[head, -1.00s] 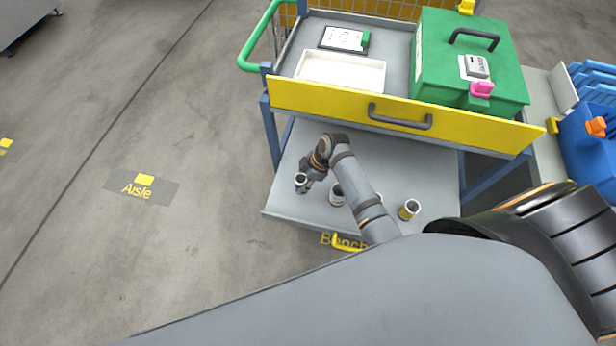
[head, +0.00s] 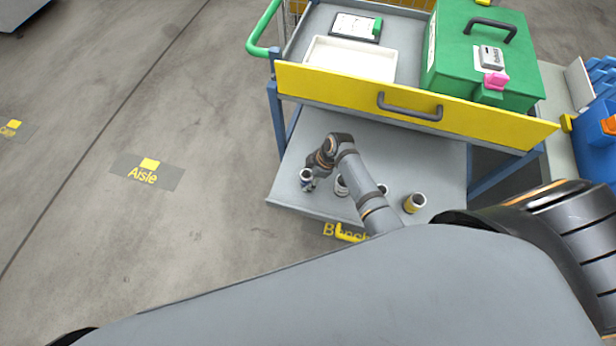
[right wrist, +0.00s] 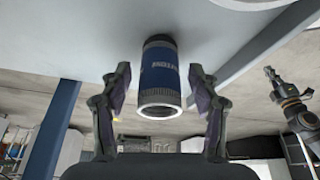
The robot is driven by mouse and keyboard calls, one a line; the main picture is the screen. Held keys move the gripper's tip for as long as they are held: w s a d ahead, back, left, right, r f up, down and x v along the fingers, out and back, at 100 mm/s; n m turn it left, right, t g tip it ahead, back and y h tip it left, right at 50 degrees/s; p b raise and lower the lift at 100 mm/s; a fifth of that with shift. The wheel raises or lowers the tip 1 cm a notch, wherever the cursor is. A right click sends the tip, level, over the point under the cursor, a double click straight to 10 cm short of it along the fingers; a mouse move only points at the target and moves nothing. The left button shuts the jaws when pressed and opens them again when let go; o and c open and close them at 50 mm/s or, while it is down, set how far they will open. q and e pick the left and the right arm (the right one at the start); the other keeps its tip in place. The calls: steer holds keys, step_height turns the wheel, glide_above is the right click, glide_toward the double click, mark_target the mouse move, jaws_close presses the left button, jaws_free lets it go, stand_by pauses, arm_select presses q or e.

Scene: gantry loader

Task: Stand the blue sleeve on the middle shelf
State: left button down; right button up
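The blue sleeve (head: 306,178), a short cylinder with a blue band and pale rim, stands near the front left corner of the grey shelf (head: 300,155) below the cart's top tray. My right gripper (head: 313,173) is beside it. In the right wrist view, which looks upside down, the blue sleeve (right wrist: 160,75) is between the two fingers of my right gripper (right wrist: 158,95). The fingers are open, with a gap on each side of the sleeve. A jointed arm (right wrist: 290,100) at the right edge there may be my left arm; its gripper is too small to read.
Other sleeves stand on the same shelf: one (head: 341,187) beside my right arm, one partly hidden behind it, and a yellow-banded one (head: 413,203). Above are the yellow drawer front (head: 330,84), a white tray (head: 350,60) and a green case (head: 470,50). Open floor lies left.

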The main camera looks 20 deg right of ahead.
steer(key=p+v, duration=0.1)
steer(key=v, duration=1.1)
steer(key=shift+p, duration=0.3)
steer(key=shift+s, duration=0.1)
